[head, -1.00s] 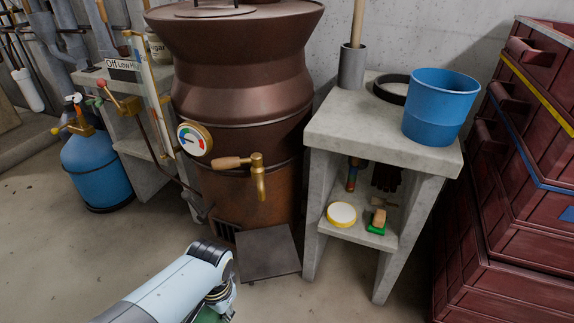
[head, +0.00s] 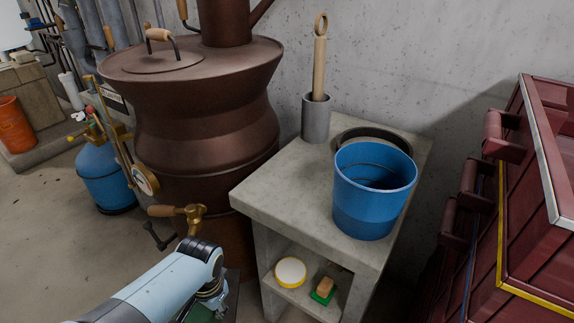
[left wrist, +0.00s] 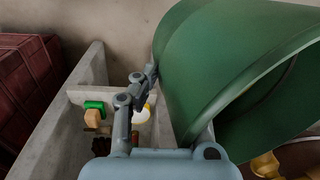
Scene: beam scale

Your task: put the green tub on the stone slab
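The green tub (left wrist: 215,65) fills the upper right of the left wrist view, tilted, its open mouth facing right. My left gripper (left wrist: 178,110) has its fingers at the tub's wall and appears shut on it; the far fingertip is partly hidden. In the head view only a green sliver of the tub (head: 205,316) shows at the bottom edge, below my left wrist. The stone slab (head: 285,190) is the grey top of the stand to the right of the arm. My right gripper is in neither view.
A blue bucket (head: 365,205) stands on the slab's right part, with a dark round pan (head: 375,137) behind it. A grey cylinder (head: 316,120) holds a wooden handle at the back. The slab's front left is clear. A brown boiler (head: 200,120) stands left, red crates (head: 530,200) right.

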